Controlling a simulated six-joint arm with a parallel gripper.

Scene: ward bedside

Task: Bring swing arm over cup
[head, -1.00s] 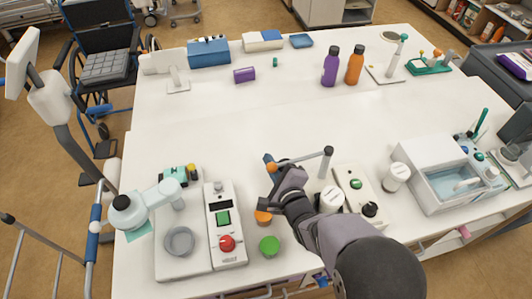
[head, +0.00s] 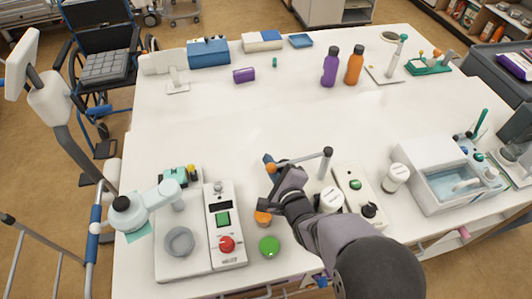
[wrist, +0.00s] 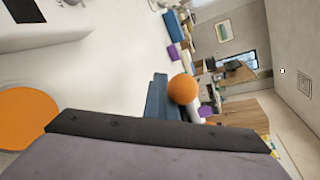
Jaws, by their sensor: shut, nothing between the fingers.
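A white swing arm (head: 157,195) on a short post stands at the front left. Its round head (head: 122,203) hangs left of the base, above a teal patch (head: 138,233), not over the cup. The grey cup (head: 179,241) sits open on the white base (head: 182,266). My gripper (head: 268,159) is shut and empty in the middle of the table, well right of the cup. Its blue fingers (wrist: 159,96) show in the wrist view. An orange ball (head: 271,168) on a thin grey bar (head: 300,160) is close by it; contact is unclear. The cup is not recognisable in the wrist view.
A control box (head: 226,245) with a green and a red button stands right of the cup. An orange disc (head: 263,218) and a green button (head: 269,246) are near my arm. The table's middle (head: 220,120) is clear.

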